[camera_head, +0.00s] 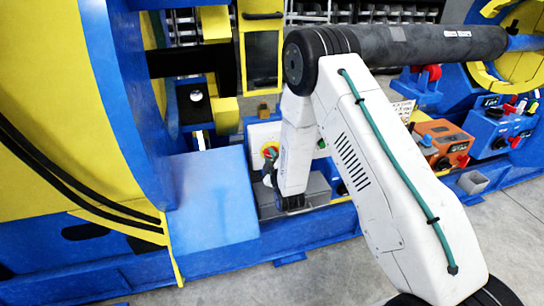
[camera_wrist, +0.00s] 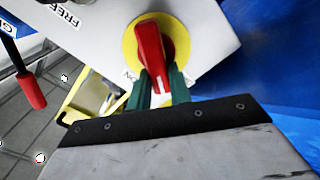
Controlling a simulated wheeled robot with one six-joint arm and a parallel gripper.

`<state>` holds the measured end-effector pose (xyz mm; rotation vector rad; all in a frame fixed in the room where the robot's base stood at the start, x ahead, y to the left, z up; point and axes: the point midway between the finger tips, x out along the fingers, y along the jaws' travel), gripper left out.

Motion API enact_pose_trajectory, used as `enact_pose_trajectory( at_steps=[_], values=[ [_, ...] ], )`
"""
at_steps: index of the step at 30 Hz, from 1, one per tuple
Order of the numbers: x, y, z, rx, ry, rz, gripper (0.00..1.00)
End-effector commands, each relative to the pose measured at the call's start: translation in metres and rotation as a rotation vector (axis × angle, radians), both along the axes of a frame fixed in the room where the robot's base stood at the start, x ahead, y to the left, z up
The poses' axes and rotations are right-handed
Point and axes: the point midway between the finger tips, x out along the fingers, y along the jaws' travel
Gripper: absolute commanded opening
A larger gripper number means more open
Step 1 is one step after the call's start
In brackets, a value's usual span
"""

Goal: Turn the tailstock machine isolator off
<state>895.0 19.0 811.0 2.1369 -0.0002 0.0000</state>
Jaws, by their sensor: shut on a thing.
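The isolator is a red handle (camera_wrist: 150,42) on a round yellow plate (camera_wrist: 129,46), on a pale panel in the wrist view. The handle points down toward my gripper there. The green fingers of my gripper (camera_wrist: 158,88) are shut on the handle's lower end, one on each side. A small upside-down marking, seemingly "ON", sits left of the handle's end. In the head view the red and yellow isolator (camera_head: 270,151) shows on the white box (camera_head: 256,134), partly hidden by my gripper and wrist.
A red-gripped lever (camera_wrist: 32,91) and a "FREE" label (camera_wrist: 72,14) are left in the wrist view. In the head view a blue block (camera_head: 212,205) stands left of my wrist. An orange box (camera_head: 443,140) and a blue control box (camera_head: 490,130) stand right.

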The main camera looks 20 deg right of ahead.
Motion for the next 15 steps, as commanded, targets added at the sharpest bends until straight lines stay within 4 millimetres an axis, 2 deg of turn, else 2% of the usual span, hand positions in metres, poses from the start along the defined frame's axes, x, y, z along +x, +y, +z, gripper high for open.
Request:
enact_pose_trajectory(
  at_steps=[15],
  values=[
    [-0.0003,0.0036,-0.0087,-0.427,0.001,0.002,0.00]
  ],
)
